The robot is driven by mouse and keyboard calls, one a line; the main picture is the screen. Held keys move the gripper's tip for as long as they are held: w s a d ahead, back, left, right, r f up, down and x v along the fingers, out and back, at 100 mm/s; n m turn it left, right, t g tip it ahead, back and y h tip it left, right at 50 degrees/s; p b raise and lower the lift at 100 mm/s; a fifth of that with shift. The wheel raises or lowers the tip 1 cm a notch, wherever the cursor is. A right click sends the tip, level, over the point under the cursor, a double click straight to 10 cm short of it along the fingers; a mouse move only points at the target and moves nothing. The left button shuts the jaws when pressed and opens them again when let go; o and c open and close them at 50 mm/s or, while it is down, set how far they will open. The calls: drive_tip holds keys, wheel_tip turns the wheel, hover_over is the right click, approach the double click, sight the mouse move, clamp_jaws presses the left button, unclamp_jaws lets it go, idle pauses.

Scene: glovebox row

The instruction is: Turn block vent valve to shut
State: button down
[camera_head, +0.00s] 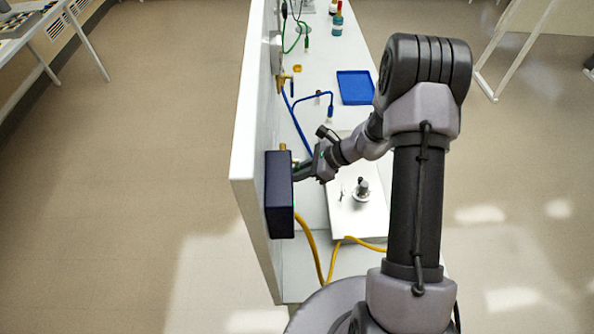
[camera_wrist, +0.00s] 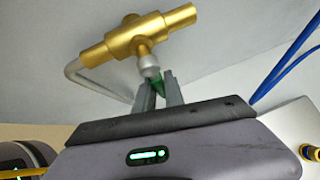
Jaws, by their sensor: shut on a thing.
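A brass valve (camera_wrist: 138,36) with a horizontal body is mounted on the pale panel in the wrist view. A grey stem runs from it toward my gripper and ends in a small green handle (camera_wrist: 157,85). My gripper (camera_wrist: 160,95) has its two fingers closed on either side of this green handle, which they partly hide. In the head view, my gripper (camera_head: 302,172) is at the white upright panel (camera_head: 252,100), beside a dark blue box (camera_head: 280,195). Only a small brass bit of the valve (camera_head: 283,148) shows above the box there. The handle's exact angle is hard to tell.
Another brass fitting (camera_head: 283,79) with a blue handle is farther along the panel. Blue tubing (camera_head: 303,130) and a yellow hose (camera_head: 312,245) run near the arm. A blue tray (camera_head: 355,87) lies on the white bench. Open floor lies left of the panel.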

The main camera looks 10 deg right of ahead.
drive_tip(key=c, duration=1.4)
unclamp_jaws()
drive_tip(key=shift+c, duration=0.2)
drive_tip(key=shift+d+r, duration=0.1)
drive_tip(key=p+v, duration=0.1)
drive_tip(key=v, duration=1.6)
drive_tip(key=shift+r, duration=0.15)
